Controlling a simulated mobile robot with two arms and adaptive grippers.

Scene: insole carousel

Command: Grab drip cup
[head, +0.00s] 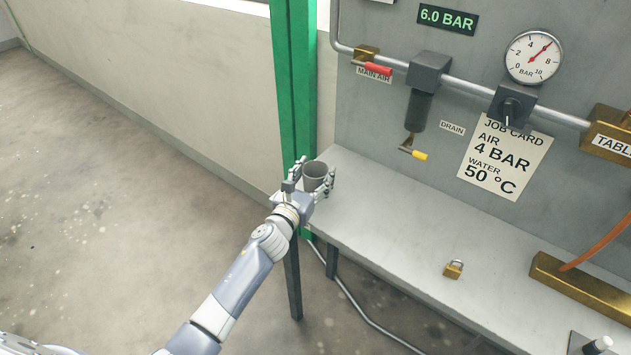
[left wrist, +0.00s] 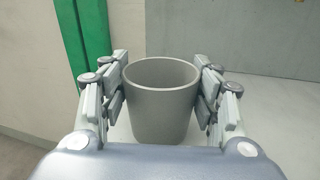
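The drip cup is a plain grey, open-topped cup (head: 315,177) standing upright at the far left end of the grey bench. My left gripper (head: 314,181) is at the cup, with one finger on each side of it. In the left wrist view the cup (left wrist: 161,105) is centred between the two fingers, which lie very close to its sides. Whether the pads touch it cannot be told. The cup's base is hidden behind the gripper body. My right gripper is not in view.
A green post (head: 293,90) stands close beside the left gripper. A drain valve with a yellow handle (head: 419,155) hangs above the bench.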

